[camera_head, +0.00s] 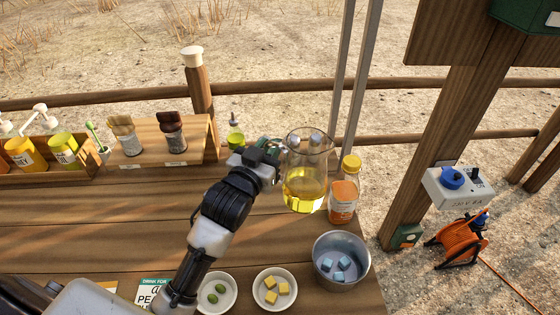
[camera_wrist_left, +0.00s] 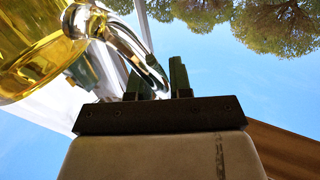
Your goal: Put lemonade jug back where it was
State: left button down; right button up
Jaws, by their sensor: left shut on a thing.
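The lemonade jug (camera_head: 304,192) is clear glass with yellow liquid in its lower part. It is upright at the right end of the wooden counter; I cannot tell whether its base touches the wood. My left gripper (camera_head: 270,150) reaches it from the left and is shut on its handle. In the left wrist view the jug (camera_wrist_left: 35,50) fills the upper left, and its curved glass handle (camera_wrist_left: 140,50) runs down between the dark fingers of the gripper (camera_wrist_left: 160,78). My right gripper is in neither view.
An orange bottle with a yellow cap (camera_head: 343,192) stands close right of the jug. A metal bowl with blue cubes (camera_head: 341,246) and small white bowls (camera_head: 275,307) are nearer. A green bottle (camera_head: 236,137) stands behind my gripper. The counter's left middle (camera_head: 110,225) is clear.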

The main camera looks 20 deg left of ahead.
pick_arm(q)
jog(key=w+a+f+p, duration=0.1)
jog(key=w+a+f, duration=0.5)
jog(key=f, duration=0.3)
jog(key=shift+a, duration=0.5)
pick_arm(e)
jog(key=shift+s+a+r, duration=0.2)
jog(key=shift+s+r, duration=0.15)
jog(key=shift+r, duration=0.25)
pick_arm(q)
jog(key=shift+f, duration=0.15)
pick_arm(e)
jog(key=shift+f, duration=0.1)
pick_arm(q)
jog(key=c, duration=1)
grip_release()
jog(key=shift+s+f, duration=0.15)
jog(key=shift+c, duration=0.2)
jog(key=s+b, duration=0.1)
jog(key=s, duration=1.1)
jog(key=shift+a, duration=0.4)
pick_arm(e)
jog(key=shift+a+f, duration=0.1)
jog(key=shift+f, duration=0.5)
